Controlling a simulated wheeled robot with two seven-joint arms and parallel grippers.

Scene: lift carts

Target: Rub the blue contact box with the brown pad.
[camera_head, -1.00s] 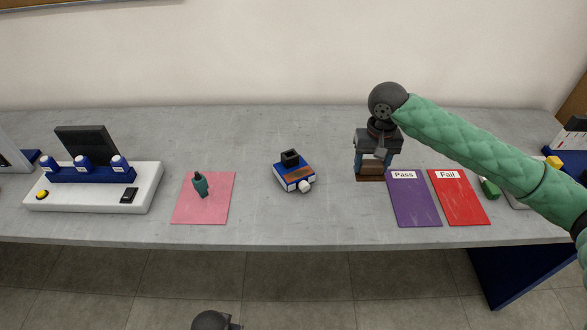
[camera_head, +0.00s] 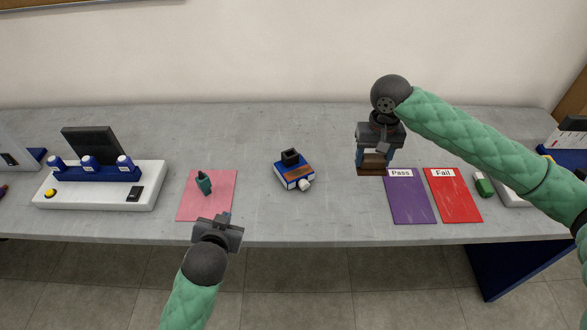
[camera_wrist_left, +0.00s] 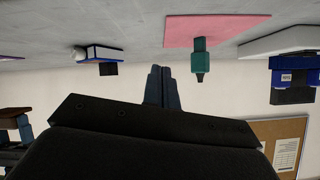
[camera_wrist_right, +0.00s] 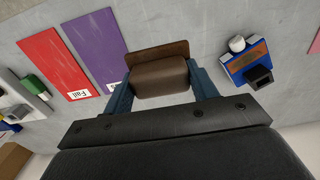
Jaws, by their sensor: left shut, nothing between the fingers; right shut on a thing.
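The blue contact box (camera_head: 294,177) lies on the grey table in the middle, with white sides, a black block on top, a brown strip and a white round knob. It also shows in the right wrist view (camera_wrist_right: 244,62). My right gripper (camera_head: 376,157) is shut on the brown pad (camera_head: 371,171), a brown block on a flat brown plate, to the right of the box. The pad is low over the table; I cannot tell whether it touches. My left gripper (camera_head: 225,218) is shut and empty at the table's front edge, its fingers together in the left wrist view (camera_wrist_left: 162,75).
A pink mat (camera_head: 222,207) with a teal object (camera_head: 204,183) lies left of the box. A white fixture (camera_head: 105,200) with blue-and-white caps stands further left. Purple Pass (camera_head: 409,200) and red Fail (camera_head: 453,198) sheets lie right. Table between box and pad is clear.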

